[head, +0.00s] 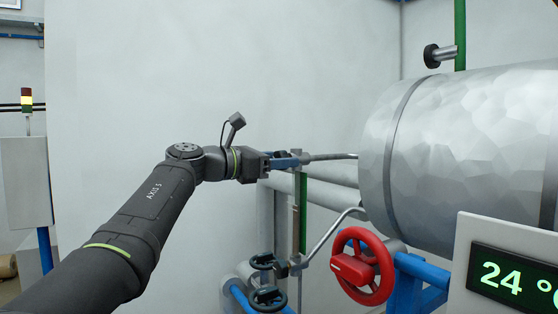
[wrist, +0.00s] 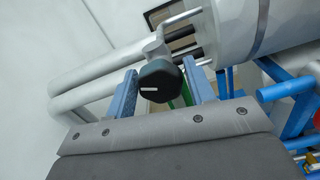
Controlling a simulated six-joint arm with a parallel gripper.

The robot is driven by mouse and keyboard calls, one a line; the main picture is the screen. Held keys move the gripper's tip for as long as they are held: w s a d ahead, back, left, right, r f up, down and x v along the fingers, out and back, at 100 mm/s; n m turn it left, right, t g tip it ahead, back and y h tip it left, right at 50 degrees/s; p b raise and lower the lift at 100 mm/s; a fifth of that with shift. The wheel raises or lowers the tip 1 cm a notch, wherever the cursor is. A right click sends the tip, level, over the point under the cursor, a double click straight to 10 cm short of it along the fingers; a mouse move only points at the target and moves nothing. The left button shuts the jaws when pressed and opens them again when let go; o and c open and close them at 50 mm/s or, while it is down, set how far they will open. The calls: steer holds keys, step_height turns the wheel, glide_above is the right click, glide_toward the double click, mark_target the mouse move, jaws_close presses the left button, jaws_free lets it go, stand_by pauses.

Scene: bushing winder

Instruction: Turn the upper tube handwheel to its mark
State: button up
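A dark knob-like handwheel (wrist: 160,82) with a short white line on its face sits between the two blue fingers of my gripper in the wrist view. My gripper (head: 300,159) reaches it from the left, beside a thin upper tube (head: 333,157) that runs to the big grey drum. The fingers stand apart on either side of the wheel, close to its edges. I cannot tell whether they touch it. In the head view the gripper hides this wheel. I cannot make out a separate target mark.
A red handwheel (head: 363,266) stands below right, in front of the large drum (head: 480,145). Small dark handwheels (head: 262,261) sit on blue pipes lower down. A bent thin tube (head: 330,232) and a green post (head: 303,205) are near my gripper. A 24-degree display (head: 515,280) is front right.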

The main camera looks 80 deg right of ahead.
steer(key=c, duration=0.6)
steer(key=shift+m, duration=2.8)
steer(key=o, duration=1)
steer(key=shift+c, duration=0.2)
steer(key=shift+a, duration=0.1)
